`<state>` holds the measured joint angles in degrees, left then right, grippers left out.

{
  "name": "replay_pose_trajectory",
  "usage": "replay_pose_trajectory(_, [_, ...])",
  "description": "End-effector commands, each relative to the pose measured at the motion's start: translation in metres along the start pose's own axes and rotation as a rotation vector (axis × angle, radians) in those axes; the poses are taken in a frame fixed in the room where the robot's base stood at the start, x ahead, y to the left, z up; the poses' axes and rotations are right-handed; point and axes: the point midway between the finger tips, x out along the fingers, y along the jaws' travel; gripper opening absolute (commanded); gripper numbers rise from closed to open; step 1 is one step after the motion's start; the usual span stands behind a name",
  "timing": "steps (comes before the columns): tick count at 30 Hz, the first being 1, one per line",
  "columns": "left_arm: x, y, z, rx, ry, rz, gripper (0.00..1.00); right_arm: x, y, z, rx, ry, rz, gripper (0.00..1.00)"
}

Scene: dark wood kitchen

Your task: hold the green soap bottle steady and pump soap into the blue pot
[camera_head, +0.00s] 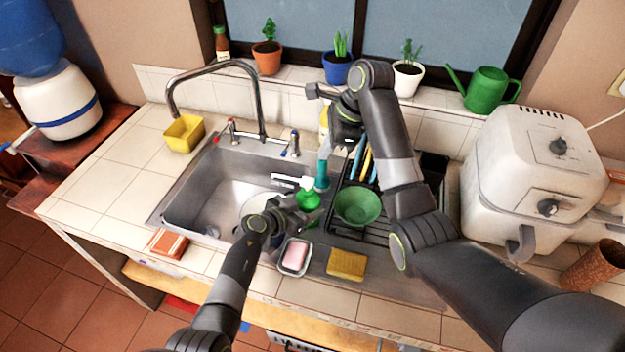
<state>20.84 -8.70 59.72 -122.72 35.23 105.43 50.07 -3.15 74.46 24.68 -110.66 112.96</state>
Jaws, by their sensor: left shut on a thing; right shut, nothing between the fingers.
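The green soap bottle (308,199) stands near the right side of the sink, with a white pump head (290,181) whose spout points left. My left gripper (303,214) is shut on the bottle's body and partly covers it. My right gripper (328,146) is shut and empty, up and to the right of the pump, apart from it as far as I can tell. A pale round vessel (258,204) sits in the sink, partly hidden by my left gripper; its colour is unclear. A blue pot (337,72) with a plant stands on the window ledge.
A green bowl (358,206) sits on the dark rack right of the sink. A pink soap dish (295,257) and yellow sponge (346,265) lie in front. The faucet (262,105) rises behind the sink. An air fryer (530,175) stands at right. The left counter is mostly clear.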

Motion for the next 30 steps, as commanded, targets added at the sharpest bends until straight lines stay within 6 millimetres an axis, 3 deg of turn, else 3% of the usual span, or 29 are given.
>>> replay_pose_trajectory(30, [0.0, 0.0, 0.0, 0.0, 0.0, -0.001, 0.2, -0.023, 0.007, -0.019, -1.688, -0.071, -0.276, 0.0])
